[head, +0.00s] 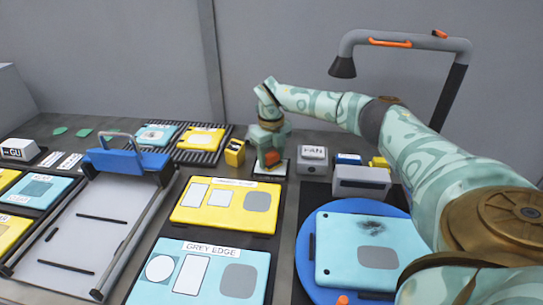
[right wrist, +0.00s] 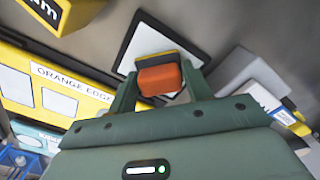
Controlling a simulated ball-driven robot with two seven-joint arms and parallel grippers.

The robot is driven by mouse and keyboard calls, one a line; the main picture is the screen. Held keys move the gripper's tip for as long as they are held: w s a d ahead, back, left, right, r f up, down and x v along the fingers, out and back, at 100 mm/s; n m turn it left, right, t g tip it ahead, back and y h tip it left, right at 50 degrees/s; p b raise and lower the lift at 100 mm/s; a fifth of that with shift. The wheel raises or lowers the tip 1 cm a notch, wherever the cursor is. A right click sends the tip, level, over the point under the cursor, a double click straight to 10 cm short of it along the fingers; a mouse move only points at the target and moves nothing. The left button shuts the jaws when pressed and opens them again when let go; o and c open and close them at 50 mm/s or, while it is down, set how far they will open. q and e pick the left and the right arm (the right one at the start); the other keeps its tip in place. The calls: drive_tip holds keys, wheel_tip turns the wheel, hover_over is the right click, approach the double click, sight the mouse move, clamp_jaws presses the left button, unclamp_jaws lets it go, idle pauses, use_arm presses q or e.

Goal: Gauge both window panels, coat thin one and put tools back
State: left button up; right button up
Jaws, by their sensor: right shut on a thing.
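My right gripper (head: 271,150) is shut on a small orange block with a dark top (right wrist: 160,78), at a white pad with a dark border (right wrist: 195,38). I cannot tell whether the block touches the pad. A light-blue window panel (head: 340,255) lies on a round blue turntable (head: 304,232), with a dark smudge near its far edge. A yellow panel (head: 203,139) and a light-blue panel (head: 146,131) lie on a ribbed rack at the back. A small yellow-and-black box (head: 235,152) stands left of my right gripper. My left gripper is out of view.
A yellow ORANGE EDGE board (head: 185,213) and light-blue GREY EDGE board (head: 255,257) lie mid-table. A sliding frame with blue handle block (head: 127,162) is left.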

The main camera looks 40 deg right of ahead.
sight(271, 154)
wheel_tip(271, 154, up, 7)
drive_tip(key=p, duration=0.5)
drive_tip(key=shift+f, duration=0.15)
idle(0.5)
